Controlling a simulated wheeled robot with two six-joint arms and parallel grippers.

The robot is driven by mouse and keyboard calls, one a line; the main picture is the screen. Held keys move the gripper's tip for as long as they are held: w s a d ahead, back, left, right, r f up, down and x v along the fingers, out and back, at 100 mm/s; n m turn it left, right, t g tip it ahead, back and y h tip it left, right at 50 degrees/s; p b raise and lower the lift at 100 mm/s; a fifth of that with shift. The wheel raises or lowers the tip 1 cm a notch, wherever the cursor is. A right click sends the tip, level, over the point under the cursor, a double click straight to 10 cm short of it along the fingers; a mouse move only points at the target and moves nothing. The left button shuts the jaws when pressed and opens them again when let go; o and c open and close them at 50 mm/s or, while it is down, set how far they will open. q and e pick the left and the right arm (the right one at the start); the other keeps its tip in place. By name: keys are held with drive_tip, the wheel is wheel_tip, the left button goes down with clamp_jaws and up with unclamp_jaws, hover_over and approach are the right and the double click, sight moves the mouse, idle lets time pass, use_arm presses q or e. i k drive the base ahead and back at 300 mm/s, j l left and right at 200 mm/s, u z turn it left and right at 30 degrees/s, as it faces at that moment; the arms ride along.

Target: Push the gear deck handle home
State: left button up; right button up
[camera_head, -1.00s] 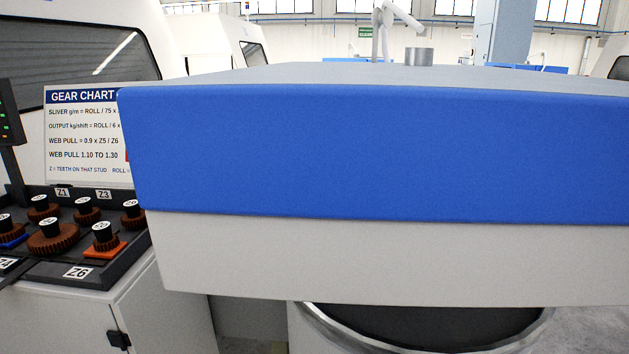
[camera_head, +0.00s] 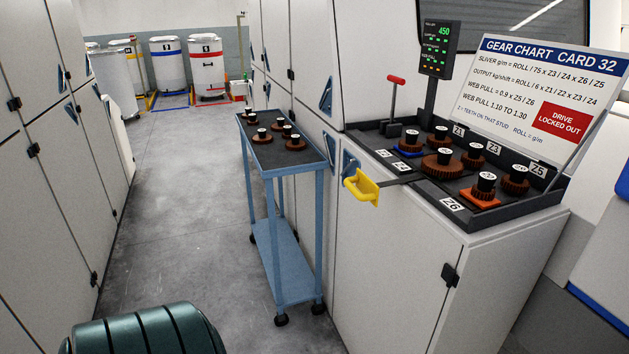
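The yellow handle (camera_head: 362,188) sticks out past the front left edge of the gear deck (camera_head: 452,215), at the end of a dark flat bar (camera_head: 403,179). The deck is a dark tray on a white cabinet and carries several brown gears with black numbered knobs, beside labels such as Z1, Z3, Z5 and Z6. One gear (camera_head: 481,195) sits on an orange plate and another (camera_head: 410,143) by a blue one. Neither of my grippers is in view, and nothing is seen touching the handle.
A blue trolley (camera_head: 283,165) with several gears on top stands left of the cabinet (camera_head: 400,270). A red-topped lever (camera_head: 395,88), a display (camera_head: 439,50) and a gear chart (camera_head: 545,95) reading "DRIVE LOCKED OUT" rise behind. The grey aisle floor (camera_head: 180,220) is clear; drums (camera_head: 206,65) stand far back.

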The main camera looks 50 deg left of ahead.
sight(370, 190)
drive_tip(key=u, duration=1.4)
